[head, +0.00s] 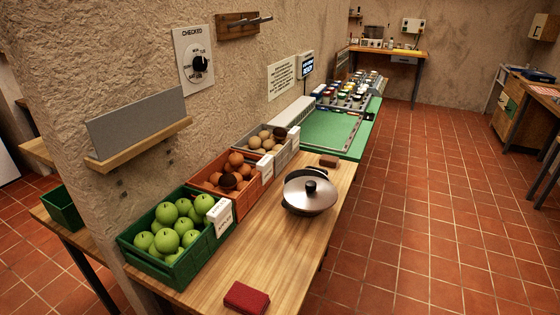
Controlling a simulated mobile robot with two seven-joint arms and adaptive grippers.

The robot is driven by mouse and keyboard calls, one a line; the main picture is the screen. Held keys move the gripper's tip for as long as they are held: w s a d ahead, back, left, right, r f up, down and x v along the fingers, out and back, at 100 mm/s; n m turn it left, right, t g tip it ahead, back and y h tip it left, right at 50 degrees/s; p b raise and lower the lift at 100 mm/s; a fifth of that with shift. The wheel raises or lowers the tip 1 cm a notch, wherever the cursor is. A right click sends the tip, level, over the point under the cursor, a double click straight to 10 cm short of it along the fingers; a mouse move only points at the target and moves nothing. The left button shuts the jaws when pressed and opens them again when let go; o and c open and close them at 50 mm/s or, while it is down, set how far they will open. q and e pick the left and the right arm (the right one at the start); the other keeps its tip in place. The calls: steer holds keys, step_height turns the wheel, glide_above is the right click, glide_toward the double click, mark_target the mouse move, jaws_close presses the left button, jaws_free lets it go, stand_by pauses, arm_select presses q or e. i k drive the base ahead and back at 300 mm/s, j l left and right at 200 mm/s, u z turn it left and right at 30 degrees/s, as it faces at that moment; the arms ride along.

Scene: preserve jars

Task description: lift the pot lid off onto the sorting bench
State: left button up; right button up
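The pot lid (313,197) is a shiny metal disc with a black knob (310,186). I cannot tell from the picture whether this is the sorting bench. Neither of my grippers shows in the head view.
A green crate of apples (170,277), an orange crate of brown round produce (207,190) and a grey crate (285,157) line the wall. Jars (345,92) stand beyond, by a green mat (322,129).

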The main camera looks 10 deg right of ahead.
mark_target(306, 194)
steer(key=l+u, duration=0.45)
steer(key=l, duration=1.8)
